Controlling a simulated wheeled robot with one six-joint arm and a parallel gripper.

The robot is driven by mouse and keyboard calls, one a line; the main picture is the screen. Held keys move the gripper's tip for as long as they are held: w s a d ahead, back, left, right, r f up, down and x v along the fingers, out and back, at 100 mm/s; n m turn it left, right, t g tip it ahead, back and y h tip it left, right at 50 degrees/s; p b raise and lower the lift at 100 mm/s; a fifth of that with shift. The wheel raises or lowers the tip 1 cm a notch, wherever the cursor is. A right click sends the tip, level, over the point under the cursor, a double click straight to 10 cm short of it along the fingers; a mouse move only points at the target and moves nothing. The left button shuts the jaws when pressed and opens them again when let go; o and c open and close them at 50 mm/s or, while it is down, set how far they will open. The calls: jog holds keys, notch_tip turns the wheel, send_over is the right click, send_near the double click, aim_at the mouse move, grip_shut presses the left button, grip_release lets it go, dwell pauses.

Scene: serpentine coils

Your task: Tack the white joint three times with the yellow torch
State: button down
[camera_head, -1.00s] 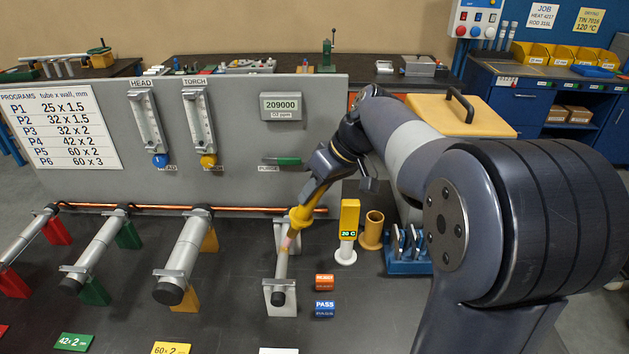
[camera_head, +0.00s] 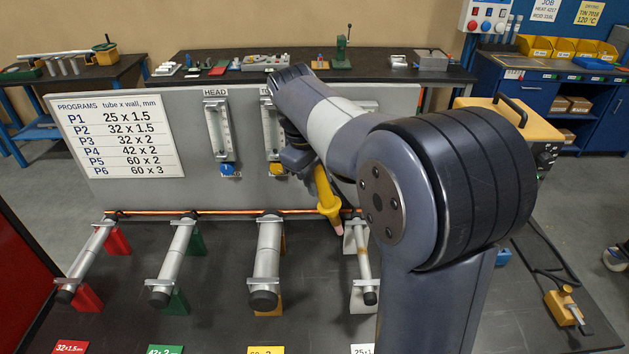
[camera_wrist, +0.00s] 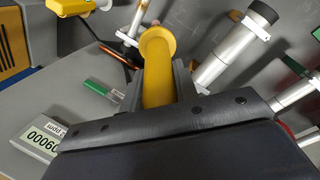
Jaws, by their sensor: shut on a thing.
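My gripper (camera_wrist: 158,88) is shut on the yellow torch (camera_wrist: 157,62), which stands out between the fingers in the wrist view. In the head view the torch (camera_head: 326,194) hangs tilted below my wrist, its pale pinkish tip down. The white joint (camera_head: 363,262) is the thin tube on white supports at the right end of the tube row, with a black cap at its near end. The torch tip shows just left of its far end and looks apart from it; the exact gap is unclear. My arm covers ground right of the joint.
The larger tube on yellow supports (camera_head: 267,258) lies left of the joint, with green (camera_head: 175,260) and red (camera_head: 92,255) ones beyond. A copper pipe (camera_head: 150,213) runs behind them. The grey panel (camera_head: 140,192) stands at the back. The wrist view shows the green purge handle (camera_wrist: 103,88).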

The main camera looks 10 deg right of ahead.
aim_at(338, 200)
jog(key=shift+s+d+f+b, duration=0.1)
jog(key=shift+d+f+b, duration=0.4)
jog(key=shift+f+b, duration=0.3)
jog(key=shift+s+d+f+b, duration=0.1)
jog(key=shift+d+f+b, duration=0.4)
jog(key=shift+f+b, duration=0.3)
jog(key=shift+s+d+f+b, duration=0.1)
jog(key=shift+d+f+b, duration=0.5)
jog(key=shift+b, duration=0.35)
jog(key=shift+s+d+f+b, duration=0.1)
jog(key=shift+d+f+b, duration=0.4)
jog(key=shift+f+b, duration=0.15)
jog(key=shift+s+d+f, duration=0.1)
jog(key=shift+d+f, duration=0.45)
jog(key=shift+f, duration=0.2)
jog(key=shift+s+f, duration=0.2)
jog(key=shift+f, duration=0.1)
dwell(2.3)
jog(key=shift+r, duration=0.1)
